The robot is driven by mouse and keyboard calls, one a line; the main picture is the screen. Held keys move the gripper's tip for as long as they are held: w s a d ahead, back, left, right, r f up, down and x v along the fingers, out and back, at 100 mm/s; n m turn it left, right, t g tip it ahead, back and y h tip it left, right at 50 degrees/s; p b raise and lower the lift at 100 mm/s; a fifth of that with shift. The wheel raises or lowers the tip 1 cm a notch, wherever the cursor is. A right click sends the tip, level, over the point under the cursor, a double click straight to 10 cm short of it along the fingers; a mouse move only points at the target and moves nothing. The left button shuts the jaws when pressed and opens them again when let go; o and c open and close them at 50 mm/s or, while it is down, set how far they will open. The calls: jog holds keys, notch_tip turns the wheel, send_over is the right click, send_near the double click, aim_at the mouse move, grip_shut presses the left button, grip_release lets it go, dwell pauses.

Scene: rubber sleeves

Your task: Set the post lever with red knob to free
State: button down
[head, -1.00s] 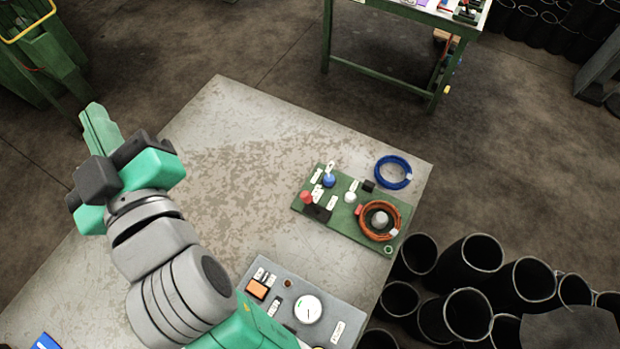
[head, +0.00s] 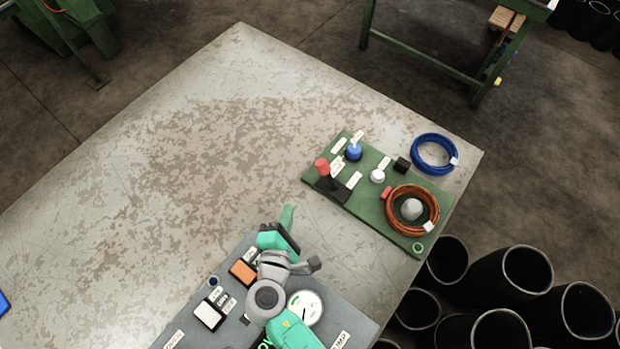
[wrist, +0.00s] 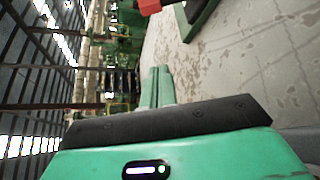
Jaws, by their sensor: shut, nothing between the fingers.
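The post lever with red knob (head: 322,165) stands on the left part of a green board (head: 388,228) in the head view. Its dark base is on the board, with small white labels beside it, too small to read. My gripper (head: 287,215) is shut and empty, over the table to the lower left of the board and apart from the lever. In the wrist view my closed fingers (wrist: 157,88) point up, and a red block-like part (wrist: 150,5) shows at the top edge, probably the knob.
The green board also carries a blue knob (head: 354,152), a white knob (head: 377,175) and an orange coil (head: 388,208). A blue coil (head: 415,160) lies behind it. A grey panel with a gauge (head: 306,305) is in front.

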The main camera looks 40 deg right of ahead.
aim_at(329, 176)
jog(key=b+x, duration=0.2)
jog(key=x, duration=0.7)
jog(key=shift+w+d+f, duration=0.1)
jog(key=shift+w+d, duration=0.15)
jog(key=shift+d, duration=0.05)
jog(key=s+d, duration=0.1)
jog(key=s+d+r+p, duration=0.1)
jog(key=d, duration=0.1)
jog(key=shift+d+r, duration=0.15)
jog(key=shift+r, duration=0.05)
jog(key=shift+s+b, duration=0.15)
jog(key=shift+b, duration=0.3)
